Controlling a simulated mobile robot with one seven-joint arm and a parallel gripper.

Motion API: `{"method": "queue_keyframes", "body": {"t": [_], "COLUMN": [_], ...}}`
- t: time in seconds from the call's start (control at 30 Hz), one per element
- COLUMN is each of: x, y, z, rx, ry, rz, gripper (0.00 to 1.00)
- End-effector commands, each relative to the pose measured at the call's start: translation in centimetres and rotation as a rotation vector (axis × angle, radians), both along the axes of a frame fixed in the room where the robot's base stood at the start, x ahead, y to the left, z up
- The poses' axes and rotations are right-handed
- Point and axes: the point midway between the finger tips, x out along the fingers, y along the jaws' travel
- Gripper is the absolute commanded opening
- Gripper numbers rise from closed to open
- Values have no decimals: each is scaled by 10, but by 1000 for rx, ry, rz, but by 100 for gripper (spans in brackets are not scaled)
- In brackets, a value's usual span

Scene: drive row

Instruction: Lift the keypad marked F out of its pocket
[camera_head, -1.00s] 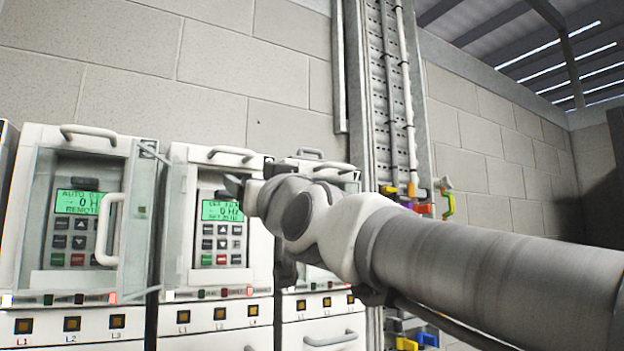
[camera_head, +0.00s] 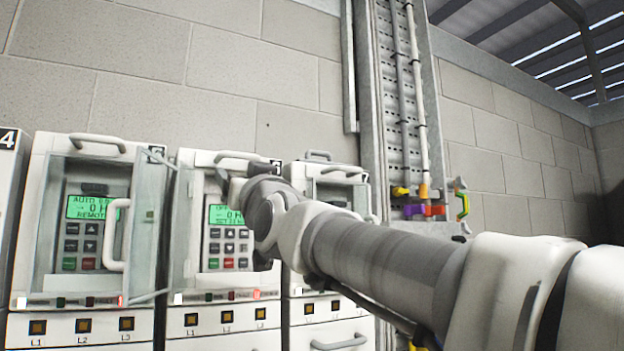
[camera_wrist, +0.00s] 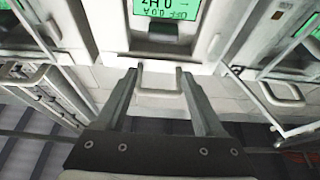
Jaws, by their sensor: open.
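The middle drive's keypad (camera_head: 226,238) has a green lit display above rows of buttons and sits in its pocket. I cannot read a letter F on any keypad. My gripper (camera_head: 228,166) is at the top of the middle drive, above the display, and my wrist hides part of its right side. In the wrist view the keypad's display (camera_wrist: 163,9) appears upside down at the top. There my gripper (camera_wrist: 159,74) is open, with the drive's pale top handle (camera_wrist: 160,80) seen between its fingers. I cannot tell whether they touch it. No keypad is between the fingers.
A left drive with its own keypad (camera_head: 88,232) has a clear door (camera_head: 147,225) standing open. A right drive (camera_head: 333,262) stands partly behind my arm. A metal cable tray (camera_head: 388,110) rises up the block wall.

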Motion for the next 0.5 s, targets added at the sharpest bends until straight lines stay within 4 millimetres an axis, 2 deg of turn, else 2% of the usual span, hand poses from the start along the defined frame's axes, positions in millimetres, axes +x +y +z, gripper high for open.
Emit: {"method": "queue_keyframes", "body": {"t": [0.37,0.5], "x": [33,34], "y": [21,21], "z": [3,-18], "rx": [-2,-1], "ry": [0,1], "rz": [1,0], "gripper": [70,70]}}
